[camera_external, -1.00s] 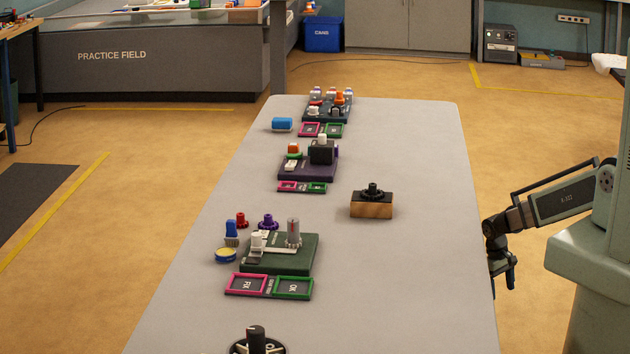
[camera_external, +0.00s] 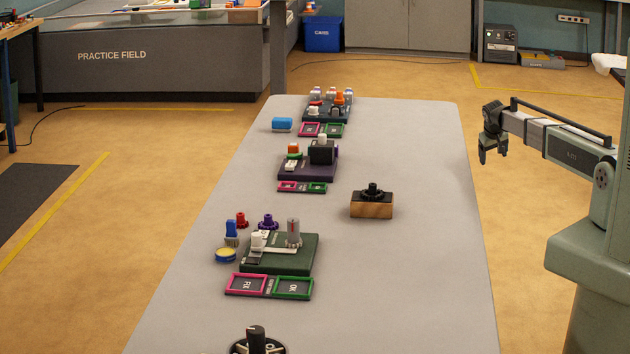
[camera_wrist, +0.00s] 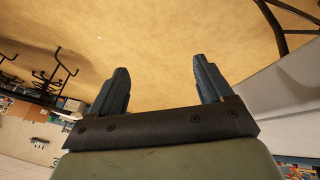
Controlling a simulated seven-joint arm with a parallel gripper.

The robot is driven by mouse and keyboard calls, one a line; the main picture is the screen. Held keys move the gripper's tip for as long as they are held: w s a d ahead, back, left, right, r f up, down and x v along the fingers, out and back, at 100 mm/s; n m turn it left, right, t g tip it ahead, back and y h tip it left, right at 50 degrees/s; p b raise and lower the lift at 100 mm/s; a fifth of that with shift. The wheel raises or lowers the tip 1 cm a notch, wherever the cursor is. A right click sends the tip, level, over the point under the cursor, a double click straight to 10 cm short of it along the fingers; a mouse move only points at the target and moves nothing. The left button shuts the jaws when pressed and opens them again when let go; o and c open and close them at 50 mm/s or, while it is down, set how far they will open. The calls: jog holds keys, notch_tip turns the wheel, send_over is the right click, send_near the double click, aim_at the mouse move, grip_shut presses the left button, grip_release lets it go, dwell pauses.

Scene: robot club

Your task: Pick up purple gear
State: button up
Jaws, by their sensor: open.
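The purple gear (camera_external: 268,222) stands on the grey table, between a red gear-like piece and the dark green board, in the external view. My gripper (camera_external: 493,159) is raised beyond the table's right edge, far to the right of the purple gear and apart from it. In the wrist view my gripper (camera_wrist: 162,85) has its two blue-grey fingers spread with nothing between them. The purple gear does not show in the wrist view, which has mostly tan floor.
Near the gear are a red piece (camera_external: 241,220), a blue piece (camera_external: 231,229), a yellow-topped round piece (camera_external: 226,255) and the green board (camera_external: 305,262) with a grey cylinder (camera_external: 293,231). A wooden block (camera_external: 371,208) with a black knob stands between them and my arm.

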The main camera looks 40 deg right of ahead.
jog(key=w+a+r+m+t, duration=0.1)
jog(key=w+a+r, duration=0.2)
jog(key=w+r, duration=0.35)
jog(key=w+a+r+m, duration=0.1)
jog(key=w+a+r, duration=0.2)
jog(key=w+r, duration=0.35)
jog(key=w+a+r+m+y, duration=0.1)
jog(key=w+a+r, duration=0.25)
jog(key=a, duration=0.55)
jog(key=w+a+r+m, duration=0.1)
jog(key=w+a+r, duration=0.1)
jog(key=a+r, duration=0.5)
jog(key=a+f+y, duration=0.2)
jog(key=a+f, duration=0.1)
jog(key=a, duration=1.4)
jog(key=n+g+y, duration=0.2)
jog(key=g, duration=0.2)
send_over(268, 215)
jog(key=s, duration=0.1)
notch_tip(268, 215, down, 10)
jog(key=shift+a+r, duration=0.15)
jog(key=shift+r, duration=0.05)
jog(key=shift+w+f, duration=0.2)
jog(key=shift+f, duration=1.15)
jog(key=shift+w+f, duration=0.15)
jog(key=shift+f, duration=1.2)
